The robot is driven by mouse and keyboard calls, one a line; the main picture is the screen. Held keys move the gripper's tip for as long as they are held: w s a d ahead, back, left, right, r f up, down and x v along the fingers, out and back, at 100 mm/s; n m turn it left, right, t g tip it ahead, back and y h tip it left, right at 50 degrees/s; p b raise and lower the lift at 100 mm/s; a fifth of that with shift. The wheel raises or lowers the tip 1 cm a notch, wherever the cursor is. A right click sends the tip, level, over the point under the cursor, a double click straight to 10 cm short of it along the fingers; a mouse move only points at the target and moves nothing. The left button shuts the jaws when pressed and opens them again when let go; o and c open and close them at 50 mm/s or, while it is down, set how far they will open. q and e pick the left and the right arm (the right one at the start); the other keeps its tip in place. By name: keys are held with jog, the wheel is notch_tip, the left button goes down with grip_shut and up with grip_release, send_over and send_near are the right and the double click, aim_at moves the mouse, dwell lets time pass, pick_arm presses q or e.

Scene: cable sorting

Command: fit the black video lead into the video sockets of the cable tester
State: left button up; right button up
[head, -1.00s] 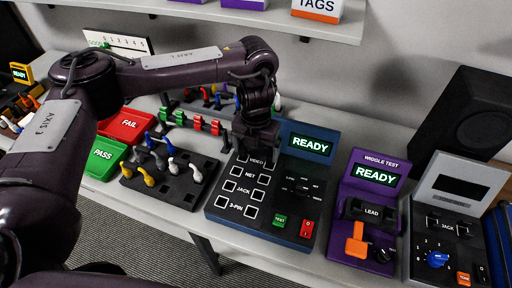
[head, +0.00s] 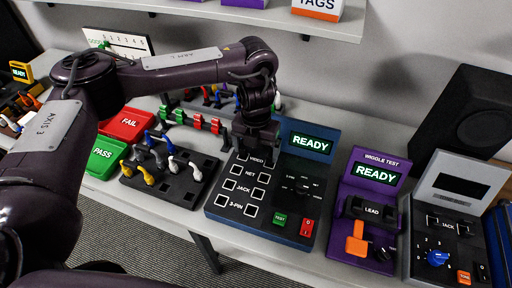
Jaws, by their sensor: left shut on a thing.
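The cable tester (head: 262,222) is a dark blue box with a lit READY screen and rows of sockets labelled VIDEO, NET, JACK and 3-PIN. My left gripper (head: 252,150) points down over its top left corner, at the VIDEO row. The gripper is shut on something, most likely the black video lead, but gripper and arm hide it. I cannot tell whether its plugs are in the video sockets. The NET, JACK and 3-PIN sockets look empty. My right gripper is not in view.
Left of the tester is a black rack (head: 192,190) with yellow, blue, grey and white leads. Beyond it are the green PASS tray (head: 104,158) and red FAIL tray (head: 126,124). A purple wiggle tester (head: 372,205) and a jack tester (head: 445,240) stand to the right.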

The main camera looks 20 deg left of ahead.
pick_arm(q)
jog(key=shift+f, duration=0.15)
jog(key=o, duration=0.8)
jog(key=shift+c, duration=0.2)
notch_tip(320, 180, up, 8)
jog(key=p, duration=0.8)
dwell(0.4)
